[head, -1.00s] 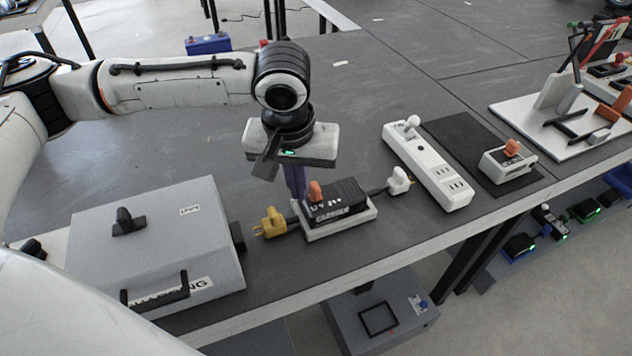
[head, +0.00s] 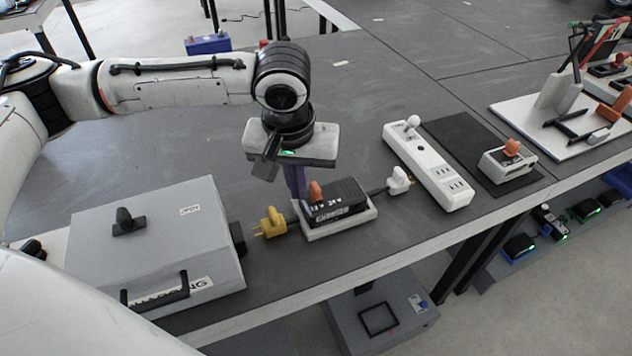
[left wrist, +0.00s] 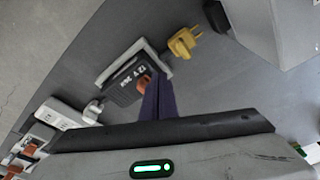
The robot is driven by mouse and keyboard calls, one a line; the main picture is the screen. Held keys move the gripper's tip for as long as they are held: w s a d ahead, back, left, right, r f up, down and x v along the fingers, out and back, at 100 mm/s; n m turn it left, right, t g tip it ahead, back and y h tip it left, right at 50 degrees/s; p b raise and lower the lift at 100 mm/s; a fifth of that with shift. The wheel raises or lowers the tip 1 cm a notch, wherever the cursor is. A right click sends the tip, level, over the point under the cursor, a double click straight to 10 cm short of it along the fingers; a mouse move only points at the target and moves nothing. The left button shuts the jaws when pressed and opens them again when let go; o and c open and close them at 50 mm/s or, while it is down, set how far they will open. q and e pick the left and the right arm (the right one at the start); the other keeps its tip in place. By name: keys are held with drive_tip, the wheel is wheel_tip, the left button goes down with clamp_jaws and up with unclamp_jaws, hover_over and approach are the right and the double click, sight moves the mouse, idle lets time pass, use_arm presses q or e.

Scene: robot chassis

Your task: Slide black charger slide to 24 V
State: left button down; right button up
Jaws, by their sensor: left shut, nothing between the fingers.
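The black charger (head: 343,204) sits on a light tray (head: 340,230) near the table's front edge. Its face carries 12 V and 24 V markings and an orange slide knob (head: 315,191) at the left, 12 V side. In the left wrist view the charger (left wrist: 122,84) and orange knob (left wrist: 143,84) show beyond my fingers. My left gripper (head: 298,196) points down with its purple fingers together and empty, right beside the knob; I cannot tell whether they touch it. The fingers also show in the left wrist view (left wrist: 158,98). My right gripper is not in view.
A yellow plug (head: 271,222) lies left of the charger, and a white plug (head: 399,181) lies right. A white power strip (head: 428,168) stands farther right. A grey box with a handle (head: 160,245) stands at the left. The table behind the charger is clear.

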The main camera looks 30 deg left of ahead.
use_arm(q)
drive_tip(key=shift+f, duration=0.1)
drive_tip(key=shift+f, duration=0.85)
